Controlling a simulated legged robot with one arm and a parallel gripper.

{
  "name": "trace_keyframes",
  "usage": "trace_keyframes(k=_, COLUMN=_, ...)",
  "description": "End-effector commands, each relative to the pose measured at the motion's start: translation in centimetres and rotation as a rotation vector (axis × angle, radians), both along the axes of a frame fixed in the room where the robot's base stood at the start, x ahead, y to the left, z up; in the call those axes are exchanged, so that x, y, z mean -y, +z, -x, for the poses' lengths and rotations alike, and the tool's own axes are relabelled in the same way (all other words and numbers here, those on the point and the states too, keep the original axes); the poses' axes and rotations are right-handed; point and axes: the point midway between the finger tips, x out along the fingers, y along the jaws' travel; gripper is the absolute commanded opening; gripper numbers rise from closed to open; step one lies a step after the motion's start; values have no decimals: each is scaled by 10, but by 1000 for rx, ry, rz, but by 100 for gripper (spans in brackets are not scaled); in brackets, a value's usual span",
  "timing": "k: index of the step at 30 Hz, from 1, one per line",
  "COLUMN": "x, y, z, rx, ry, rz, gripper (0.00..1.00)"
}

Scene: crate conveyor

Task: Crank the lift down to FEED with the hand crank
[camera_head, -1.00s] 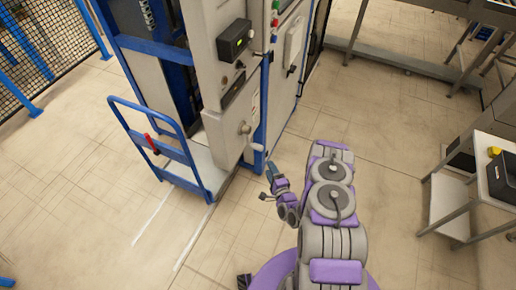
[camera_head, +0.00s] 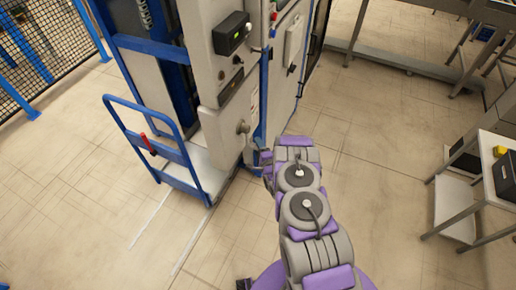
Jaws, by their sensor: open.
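The hand crank (camera_head: 243,127) sticks out from the lower front of the grey lift cabinet (camera_head: 222,141). Its handle end lies close to my gripper (camera_head: 262,157), which is open. My gripper is at the cabinet's right corner, just below the crank. At this size I cannot tell whether the fingers touch the handle or are around it. My wrist hides part of that area. The lift's blue mast (camera_head: 178,90) stands left of the cabinet. I cannot read any FEED mark.
A blue rail frame (camera_head: 152,153) with a red lever (camera_head: 147,142) stands left of the cabinet. A control box (camera_head: 231,33) is mounted higher up. A metal side table (camera_head: 455,205) stands at the right.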

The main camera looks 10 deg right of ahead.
Motion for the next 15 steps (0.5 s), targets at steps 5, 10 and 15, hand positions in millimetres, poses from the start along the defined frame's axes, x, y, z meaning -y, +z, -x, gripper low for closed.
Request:
trace_keyframes(k=5, x=-2, y=0, z=-1, rx=-1, ry=1, rz=0, gripper=55)
trace_keyframes(k=10, x=0, y=0, z=-1, rx=-1, ry=1, rz=-1, gripper=48)
trace_keyframes(k=15, x=1, y=-1, z=-1, rx=-1, ry=1, rz=-3, gripper=32)
